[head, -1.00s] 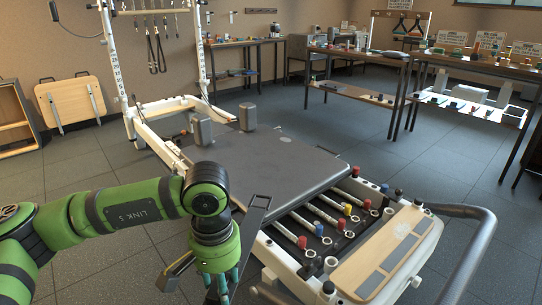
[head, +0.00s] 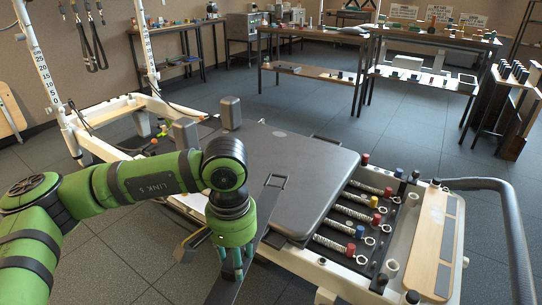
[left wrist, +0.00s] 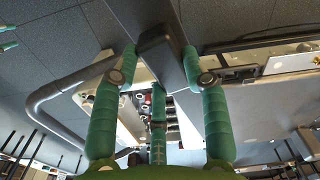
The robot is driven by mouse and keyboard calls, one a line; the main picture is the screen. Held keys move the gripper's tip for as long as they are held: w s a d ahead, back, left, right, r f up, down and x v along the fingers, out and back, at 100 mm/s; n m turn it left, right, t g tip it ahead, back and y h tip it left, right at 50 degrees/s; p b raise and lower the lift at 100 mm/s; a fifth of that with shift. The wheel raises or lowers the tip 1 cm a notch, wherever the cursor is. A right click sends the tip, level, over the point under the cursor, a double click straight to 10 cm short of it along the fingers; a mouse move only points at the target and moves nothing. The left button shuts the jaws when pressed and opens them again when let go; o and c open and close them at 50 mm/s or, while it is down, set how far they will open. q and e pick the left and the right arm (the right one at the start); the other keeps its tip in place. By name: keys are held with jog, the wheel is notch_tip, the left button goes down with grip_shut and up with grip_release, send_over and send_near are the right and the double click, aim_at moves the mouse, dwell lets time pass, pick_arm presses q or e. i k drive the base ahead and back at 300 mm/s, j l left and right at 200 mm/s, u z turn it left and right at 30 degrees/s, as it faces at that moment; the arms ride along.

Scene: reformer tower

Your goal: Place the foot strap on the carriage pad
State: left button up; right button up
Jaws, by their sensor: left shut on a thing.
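The foot strap (head: 262,215) is a long dark band with a metal loop at its upper end. My left gripper (head: 234,270) is shut on it, and the band slants past the fingers toward the bottom of the head view. In the left wrist view the strap (left wrist: 177,30) passes between the teal fingertips (left wrist: 160,54). The carriage pad (head: 300,160) is a flat dark grey cushion on the reformer, behind and right of the gripper. The strap's loop end overlaps the pad's near edge in the picture; I cannot tell whether they touch. My right gripper is not in view.
Springs (head: 345,220) with coloured ends lie right of the pad, beside a wooden footplate (head: 432,245) and a grey bar (head: 510,215). Two shoulder blocks (head: 230,112) stand at the pad's far left. Tables (head: 325,75) with small items stand behind. The pad's top is clear.

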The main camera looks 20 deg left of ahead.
aim_at(266, 164)
jog(key=i+j+z, duration=0.15)
jog(key=j+z, duration=0.15)
jog(key=j, duration=0.7)
jog(key=j+z, duration=0.35)
jog(key=j, duration=0.7)
jog(key=i+j+z, duration=0.4)
jog(key=i+j, duration=0.2)
jog(key=i+j+z, duration=0.15)
jog(key=j, duration=0.3)
jog(key=i+j+z, duration=0.2)
jog(key=i+j, duration=0.1)
jog(key=j, duration=0.1)
